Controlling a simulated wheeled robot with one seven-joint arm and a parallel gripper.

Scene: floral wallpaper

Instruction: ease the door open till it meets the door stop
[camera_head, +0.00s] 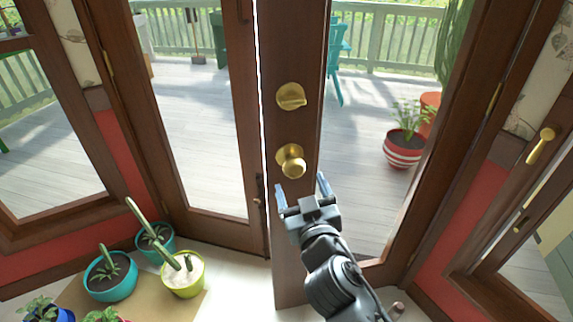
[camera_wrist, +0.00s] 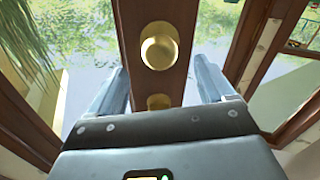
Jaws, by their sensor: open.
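The door (camera_head: 296,225) is a brown wooden leaf with a large glass pane. Its near edge stands a little inward of the leaf on its left, so it looks ajar. It carries a round brass knob (camera_head: 291,161) and a brass deadbolt (camera_head: 291,97) above. My gripper (camera_head: 302,188) is open and empty, just below the knob in the head view, fingers either side of the door's stile. In the wrist view the knob (camera_wrist: 160,46) lies beyond the fingertips, apart from them. A small brownish peg (camera_head: 397,310) on the floor at lower right may be the door stop.
Potted cacti (camera_head: 183,276) and other plants stand on the floor at lower left, beside the left leaf (camera_head: 232,229). A red wall (camera_head: 487,193) and a window with a brass handle (camera_head: 540,146) are at right. Outside is a deck with a striped pot (camera_head: 403,152).

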